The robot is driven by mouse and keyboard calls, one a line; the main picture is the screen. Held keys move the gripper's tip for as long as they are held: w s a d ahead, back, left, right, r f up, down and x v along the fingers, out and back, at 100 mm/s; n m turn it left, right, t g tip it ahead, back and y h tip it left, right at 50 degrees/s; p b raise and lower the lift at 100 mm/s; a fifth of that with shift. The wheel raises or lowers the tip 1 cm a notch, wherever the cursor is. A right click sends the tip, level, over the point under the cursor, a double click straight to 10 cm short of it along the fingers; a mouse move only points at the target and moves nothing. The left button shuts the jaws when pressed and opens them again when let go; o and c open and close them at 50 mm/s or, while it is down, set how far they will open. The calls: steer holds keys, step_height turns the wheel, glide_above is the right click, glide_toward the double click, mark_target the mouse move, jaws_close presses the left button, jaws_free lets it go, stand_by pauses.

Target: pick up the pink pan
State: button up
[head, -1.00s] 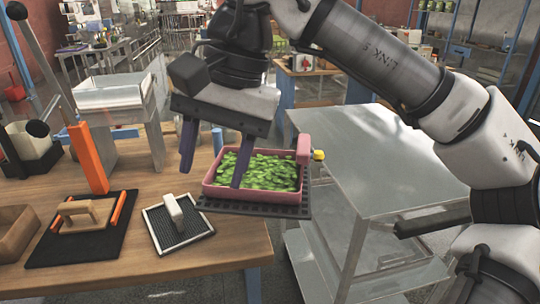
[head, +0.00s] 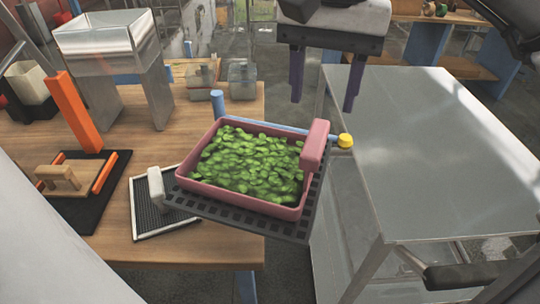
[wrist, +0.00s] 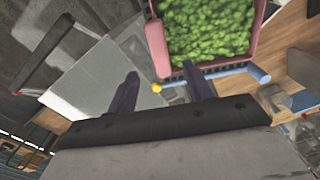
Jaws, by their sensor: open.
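The pink pan (head: 190,186) is full of green leafy pieces and sits on a dark slotted tray (head: 230,217) at the table's right edge. A raised pink block (head: 315,145), its handle or end piece, stands at its right end. In the wrist view the pan (wrist: 158,42) is at the top, beyond my fingertips. My gripper (head: 324,95) is open and empty, with two purple fingers pointing down. In the head view it is behind and to the right of the pan, apart from it. The fingers also show in the wrist view (wrist: 165,85).
A blue bar (head: 270,126) with a yellow knob (head: 345,141) runs along the pan's far side. A grey metal table (head: 420,150) stands to the right. A white-framed dark screen (head: 150,215) and an orange post (head: 70,115) are to the left on the wooden table (head: 200,260).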

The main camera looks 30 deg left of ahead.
mark_target(317, 135)
step_height(317, 135, down, 6)
steer(key=shift+r, duration=0.25)
steer(key=shift+f+p, duration=0.6)
steer(key=shift+f, duration=2.2)
jaws_close()
